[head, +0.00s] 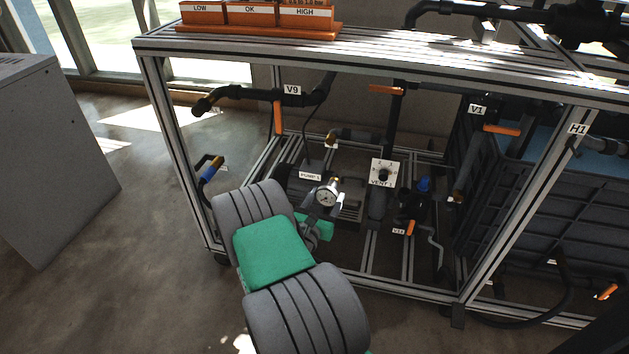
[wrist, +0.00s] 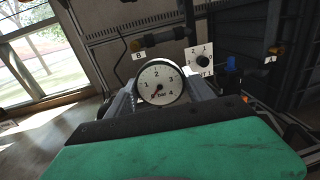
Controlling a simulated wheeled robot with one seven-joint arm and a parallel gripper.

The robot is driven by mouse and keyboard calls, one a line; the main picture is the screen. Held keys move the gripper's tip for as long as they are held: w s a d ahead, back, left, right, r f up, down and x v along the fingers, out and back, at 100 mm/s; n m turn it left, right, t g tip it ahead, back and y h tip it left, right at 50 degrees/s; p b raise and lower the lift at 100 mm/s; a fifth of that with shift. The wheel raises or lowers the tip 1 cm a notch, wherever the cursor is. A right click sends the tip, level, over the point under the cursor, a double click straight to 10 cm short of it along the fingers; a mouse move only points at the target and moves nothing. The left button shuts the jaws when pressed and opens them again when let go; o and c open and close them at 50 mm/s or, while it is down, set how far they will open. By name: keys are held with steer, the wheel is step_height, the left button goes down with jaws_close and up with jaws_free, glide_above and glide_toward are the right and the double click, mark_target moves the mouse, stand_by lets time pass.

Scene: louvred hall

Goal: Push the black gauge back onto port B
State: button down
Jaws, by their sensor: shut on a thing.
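The gauge (head: 327,197) has a round white face and a dark rim. It also shows in the wrist view (wrist: 160,80), face toward the camera, needle at the lower left. My gripper (head: 318,211) is shut on it; in the wrist view its grey fingers (wrist: 158,100) flank it. Port B is a brass-ended fitting (wrist: 135,46) over a small B label (wrist: 139,57), beyond the gauge and up to its left in the wrist view. In the head view a brass pipe end (head: 331,139) shows behind the gauge. The gauge appears apart from it.
The metal frame (head: 150,110) surrounds the work area. Pump (head: 310,176), vent dial (head: 382,173) and blue-capped valve (head: 424,186) stand close by. A brass fitting with an A label (wrist: 270,59) is at the right. Pipe V9 (head: 245,92) runs above. A grey cabinet (head: 50,160) stands left.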

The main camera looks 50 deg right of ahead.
steer(key=w+d+r+n+t+p, duration=0.1)
steer(key=w+d+r+p, duration=0.2)
steer(key=w+d, duration=0.5)
steer(key=shift+d+r+t+y, duration=0.3)
steer(key=shift+d+r+t, duration=0.05)
steer(key=shift+d+t, duration=0.05)
steer(key=shift+w+a+f, duration=0.1)
stand_by(0.6)
steer(key=shift+p, duration=0.3)
steer(key=p+x, duration=0.1)
steer(key=x, duration=0.2)
stand_by(0.6)
steer(key=shift+c, duration=1.5)
jaws_free()
